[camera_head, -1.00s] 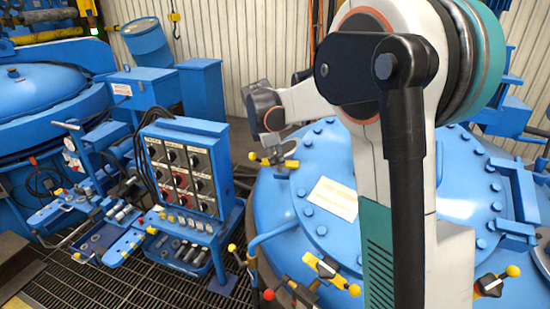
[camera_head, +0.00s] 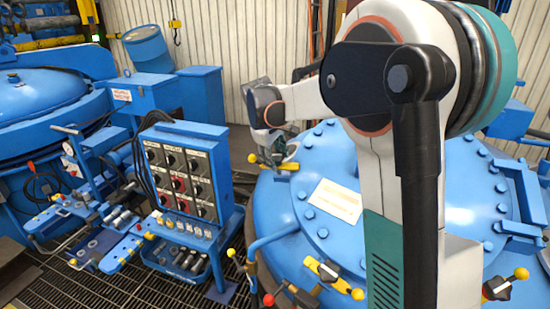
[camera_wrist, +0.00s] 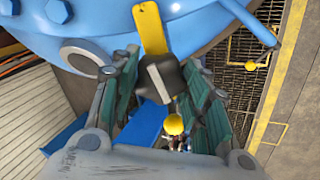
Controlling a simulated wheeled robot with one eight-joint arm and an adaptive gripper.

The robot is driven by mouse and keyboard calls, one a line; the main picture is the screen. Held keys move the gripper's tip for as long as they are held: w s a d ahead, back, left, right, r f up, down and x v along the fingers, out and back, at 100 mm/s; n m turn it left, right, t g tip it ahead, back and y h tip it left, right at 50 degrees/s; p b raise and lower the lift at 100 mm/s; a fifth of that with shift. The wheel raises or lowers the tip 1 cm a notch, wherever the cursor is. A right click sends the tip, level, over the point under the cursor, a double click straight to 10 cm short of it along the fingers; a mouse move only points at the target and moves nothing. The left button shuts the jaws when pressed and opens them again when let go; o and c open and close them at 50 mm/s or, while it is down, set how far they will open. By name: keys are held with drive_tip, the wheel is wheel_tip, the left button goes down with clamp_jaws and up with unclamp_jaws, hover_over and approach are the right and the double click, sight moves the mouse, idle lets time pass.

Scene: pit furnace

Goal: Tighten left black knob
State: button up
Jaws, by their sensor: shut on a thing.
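The left black knob (camera_wrist: 158,78) sits on a yellow clamp bar (camera_wrist: 149,28) at the rim of the blue furnace lid (camera_head: 300,235). A yellow ball-ended lever (camera_wrist: 174,124) sticks out from it. In the wrist view my gripper (camera_wrist: 159,68) has its teal fingers on either side of the knob, shut on it. In the head view my gripper (camera_head: 284,150) is at the lid's far left edge, by the yellow clamp (camera_head: 270,164); it hides most of the knob there.
More clamps with yellow or red balls (camera_head: 330,275) line the lid's near rim. A blue control panel (camera_head: 181,178) and a tool bench (camera_head: 120,245) stand to the left. Dark grating (camera_head: 85,285) covers the floor between. A corrugated wall (camera_head: 225,45) is behind.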

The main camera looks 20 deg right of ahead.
drive_tip(key=shift+m, duration=1)
drive_tip(key=o, duration=1.1)
drive_tip(key=shift+c, duration=0.2)
drive_tip(key=v, duration=1.2)
